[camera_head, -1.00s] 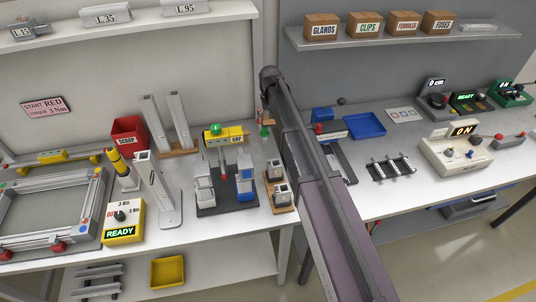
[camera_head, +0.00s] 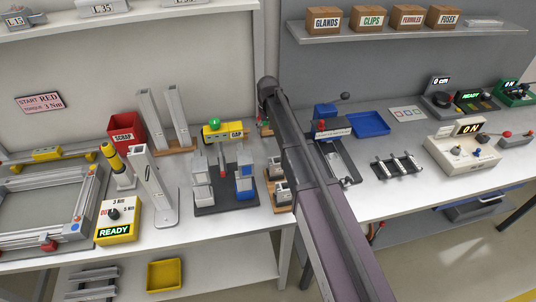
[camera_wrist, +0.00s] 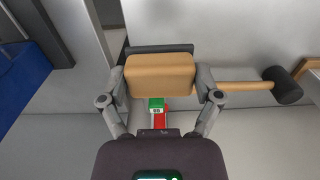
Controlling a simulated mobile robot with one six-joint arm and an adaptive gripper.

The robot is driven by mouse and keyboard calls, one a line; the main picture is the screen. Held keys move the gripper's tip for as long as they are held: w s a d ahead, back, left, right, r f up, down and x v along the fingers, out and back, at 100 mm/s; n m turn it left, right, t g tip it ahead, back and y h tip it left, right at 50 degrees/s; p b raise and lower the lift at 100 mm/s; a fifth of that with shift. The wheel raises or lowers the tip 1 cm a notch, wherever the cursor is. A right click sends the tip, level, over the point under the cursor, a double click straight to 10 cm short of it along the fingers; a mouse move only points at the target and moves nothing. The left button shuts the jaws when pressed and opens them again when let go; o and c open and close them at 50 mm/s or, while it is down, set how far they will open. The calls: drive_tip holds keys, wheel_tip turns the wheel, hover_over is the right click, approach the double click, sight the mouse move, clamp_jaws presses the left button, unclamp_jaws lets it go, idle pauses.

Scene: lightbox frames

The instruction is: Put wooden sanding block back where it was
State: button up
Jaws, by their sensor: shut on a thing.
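The wooden sanding block (camera_wrist: 160,75) is a tan block with rounded edges, held in the wrist view. My gripper (camera_wrist: 160,86) is shut on it, one finger at each end. A dark strip shows along the block's far side; I cannot tell if it belongs to the block. In the head view my arm hides the gripper and the block. No marked resting place for the block can be made out.
In the wrist view, a green and red item (camera_wrist: 157,112) shows just below the block. A mallet (camera_wrist: 285,86) lies close at right. A blue object (camera_wrist: 20,76) is at left. In the head view, a blue tray (camera_head: 369,124) lies right of my arm.

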drive_tip(key=shift+f, duration=0.1)
drive_tip(key=b, duration=0.6)
hover_over(268, 153)
wheel_tip(268, 153, down, 6)
drive_tip(key=shift+f, duration=0.1)
drive_tip(key=shift+f+b, duration=1.85)
drive_tip(key=shift+b, duration=0.15)
drive_tip(key=shift+f, duration=0.1)
drive_tip(key=o, duration=0.8)
wheel_tip(268, 153, up, 12)
drive_tip(key=p, duration=1.2)
